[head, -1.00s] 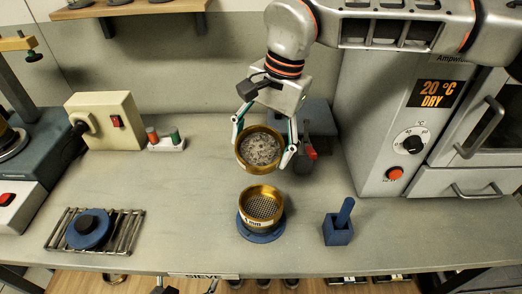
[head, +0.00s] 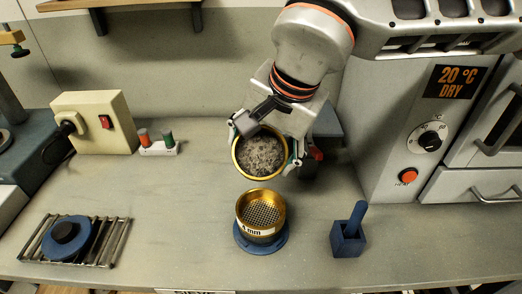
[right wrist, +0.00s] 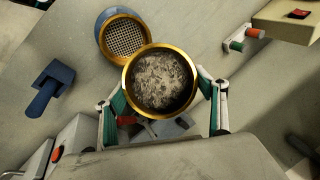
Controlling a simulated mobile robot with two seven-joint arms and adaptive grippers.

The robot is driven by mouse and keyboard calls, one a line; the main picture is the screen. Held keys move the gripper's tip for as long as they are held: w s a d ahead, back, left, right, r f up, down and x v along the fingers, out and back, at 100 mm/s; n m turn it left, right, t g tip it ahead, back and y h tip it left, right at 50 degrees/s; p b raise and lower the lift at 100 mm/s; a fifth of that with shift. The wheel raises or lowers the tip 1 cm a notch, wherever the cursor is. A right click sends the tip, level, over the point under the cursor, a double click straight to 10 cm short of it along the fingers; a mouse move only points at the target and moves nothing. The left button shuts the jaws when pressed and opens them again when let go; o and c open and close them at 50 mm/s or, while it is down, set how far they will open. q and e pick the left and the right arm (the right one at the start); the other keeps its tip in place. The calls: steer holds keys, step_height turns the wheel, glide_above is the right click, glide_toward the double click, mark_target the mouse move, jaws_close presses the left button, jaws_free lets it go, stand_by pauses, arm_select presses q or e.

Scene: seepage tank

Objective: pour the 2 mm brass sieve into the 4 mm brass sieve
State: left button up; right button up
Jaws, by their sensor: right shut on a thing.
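The 2 mm brass sieve (head: 260,157) is full of grey gravelly grains. My right gripper (head: 263,150) is shut on it, with one finger on each side of its rim. In the head view its mouth is tipped toward the front and its grains are still inside. The 4 mm brass sieve (head: 262,208) stands upright on a blue round base (head: 262,243), its mesh bare and its label facing front. The held sieve is above and behind it. The right wrist view shows the held sieve (right wrist: 160,82) overlapping the edge of the 4 mm sieve (right wrist: 124,38). My left gripper is out of view.
A blue block with a handle (head: 348,240) stands right of the 4 mm sieve. A wire rack with a blue disc (head: 68,240) lies at left. A cream box (head: 95,122) and the oven (head: 400,130) stand farther back. The bench between rack and sieve is clear.

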steer(key=shift+s+f+t+b, duration=0.4)
steer(key=shift+f+t+b, duration=0.3)
steer(key=shift+t+b, duration=0.4)
steer(key=shift+s+f+t+b, duration=0.1)
steer(key=shift+s+t+b, duration=0.15)
steer(key=shift+t+b, duration=0.35)
steer(key=shift+s+f+n+t+b, duration=0.2)
steer(key=shift+n+t+b, duration=0.15)
steer(key=shift+b, duration=0.35)
steer(key=shift+s+r+t+b, duration=0.1)
steer(key=shift+t+b, duration=0.2)
steer(key=shift+t, duration=0.05)
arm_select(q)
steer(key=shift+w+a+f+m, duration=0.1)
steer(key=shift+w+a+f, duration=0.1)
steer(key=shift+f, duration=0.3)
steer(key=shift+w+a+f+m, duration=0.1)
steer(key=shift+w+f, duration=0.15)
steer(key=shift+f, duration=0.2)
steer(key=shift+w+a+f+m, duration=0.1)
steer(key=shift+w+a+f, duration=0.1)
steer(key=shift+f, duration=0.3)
arm_select(e)
steer(key=shift+s+r+y, duration=0.1)
steer(key=shift+r+y, duration=0.1)
steer(key=shift+y, duration=0.1)
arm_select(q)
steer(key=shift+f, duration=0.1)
